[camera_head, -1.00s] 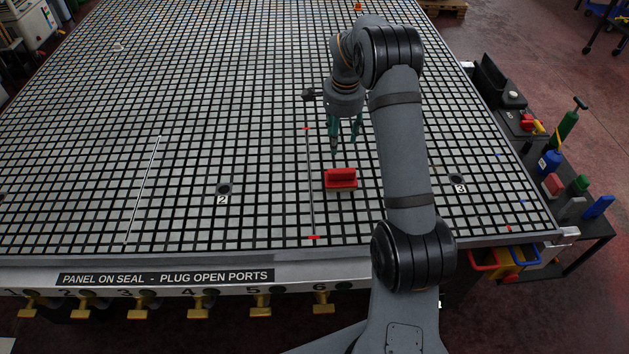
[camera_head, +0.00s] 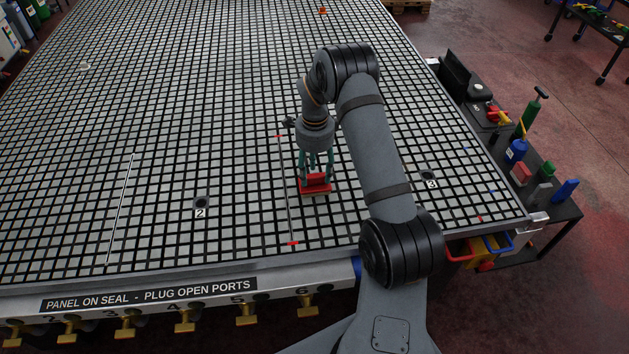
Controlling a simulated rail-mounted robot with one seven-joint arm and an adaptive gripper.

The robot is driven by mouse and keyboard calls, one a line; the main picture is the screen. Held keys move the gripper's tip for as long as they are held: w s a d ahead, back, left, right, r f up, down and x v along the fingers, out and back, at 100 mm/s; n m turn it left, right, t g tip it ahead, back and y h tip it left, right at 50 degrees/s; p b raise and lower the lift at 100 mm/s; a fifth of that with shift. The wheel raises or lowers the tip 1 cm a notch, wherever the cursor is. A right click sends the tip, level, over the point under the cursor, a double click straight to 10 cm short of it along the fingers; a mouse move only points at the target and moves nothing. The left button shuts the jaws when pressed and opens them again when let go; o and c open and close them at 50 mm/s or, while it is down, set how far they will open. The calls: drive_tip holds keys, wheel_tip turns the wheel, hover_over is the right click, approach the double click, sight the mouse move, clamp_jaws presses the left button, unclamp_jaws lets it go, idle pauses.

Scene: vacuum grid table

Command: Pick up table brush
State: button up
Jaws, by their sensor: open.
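The table brush (camera_head: 315,186) is a small red block with a raised red grip on a wider base. It rests on the grid table (camera_head: 230,245), to the right of port 2. My gripper (camera_head: 316,168) points down at the brush with its green fingers open. The fingers show on the left and right of the raised grip, near its top. I cannot tell whether they touch it.
A thin rod (camera_head: 289,190) with red ends lies just left of the brush. A pale strip (camera_head: 121,205) lies farther left. A side cart (camera_head: 560,212) with bottles stands off the table's right edge. The grid around the brush is mostly clear.

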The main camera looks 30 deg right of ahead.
sight(315, 182)
drive_tip(key=shift+f, duration=1.35)
drive_tip(key=shift+c, duration=1.4)
clamp_jaws()
